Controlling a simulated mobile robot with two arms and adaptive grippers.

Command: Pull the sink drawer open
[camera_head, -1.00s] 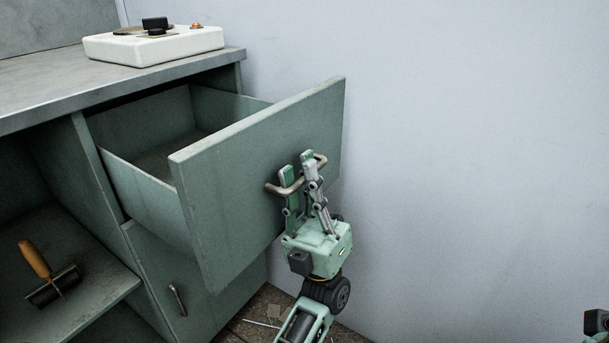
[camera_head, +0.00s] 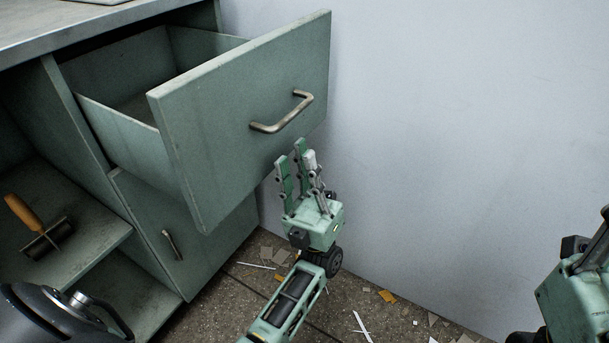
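The sink drawer (camera_head: 230,120) is a grey-green drawer under the worktop, pulled well out. Its inside shows empty where I can see it. Its bent metal handle (camera_head: 282,115) is on the front panel and nothing holds it. My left gripper (camera_head: 291,154) is just below the handle, in front of the drawer's lower edge. Its fingers are apart and empty, pointing up. My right gripper's body (camera_head: 580,285) is at the right edge; its fingers are cut off or unclear.
A cupboard door with a handle (camera_head: 172,244) is shut below the drawer. An orange-handled roller tool (camera_head: 38,228) lies on the open shelf at left. A dark rounded object (camera_head: 60,318) is at bottom left. Scraps litter the floor (camera_head: 350,300). The wall stands close at right.

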